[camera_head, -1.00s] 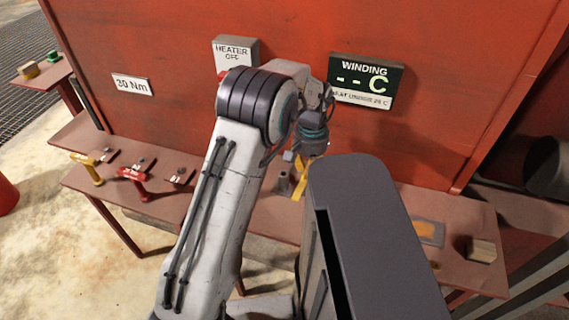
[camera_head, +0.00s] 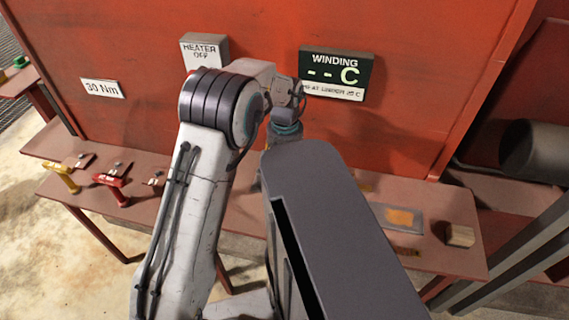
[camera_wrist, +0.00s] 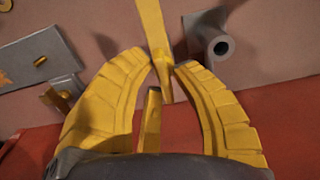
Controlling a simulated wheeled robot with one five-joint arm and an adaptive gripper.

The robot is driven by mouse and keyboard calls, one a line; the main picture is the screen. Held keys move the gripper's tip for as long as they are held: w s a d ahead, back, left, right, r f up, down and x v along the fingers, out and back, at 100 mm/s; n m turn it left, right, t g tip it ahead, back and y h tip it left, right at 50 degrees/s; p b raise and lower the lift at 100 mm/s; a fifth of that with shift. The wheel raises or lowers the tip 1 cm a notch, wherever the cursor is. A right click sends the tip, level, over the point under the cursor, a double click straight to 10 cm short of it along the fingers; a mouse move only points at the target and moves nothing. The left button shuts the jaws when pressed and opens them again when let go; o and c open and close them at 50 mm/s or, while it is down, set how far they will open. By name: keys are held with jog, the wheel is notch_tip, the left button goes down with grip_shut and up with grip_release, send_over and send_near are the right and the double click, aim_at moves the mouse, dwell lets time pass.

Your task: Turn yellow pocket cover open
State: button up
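In the wrist view a flat yellow strip (camera_wrist: 157,35), which looks like the yellow pocket cover, runs from the top edge down between the fingertips of my gripper (camera_wrist: 165,62). The yellow fingers curve inward, with their tips apart on either side of the strip; I cannot tell whether they touch it. A short yellow upright piece (camera_wrist: 152,118) shows nearer, between the fingers. A grey block with a round tube (camera_wrist: 215,42) stands just right of the strip. In the head view my arm and the dark housing hide the fingers and strip.
A grey plate with an orange patch (camera_head: 398,217) and a wooden block (camera_head: 460,235) lie on the red-brown bench to the right. Yellow (camera_head: 66,178) and red (camera_head: 113,189) handles stand at its left. A red wall with a WINDING display (camera_head: 336,73) rises behind.

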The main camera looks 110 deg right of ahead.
jog(key=o, duration=0.3)
jog(key=shift+r, duration=0.1)
notch_tip(320, 180, up, 12)
dwell(0.7)
dwell(0.7)
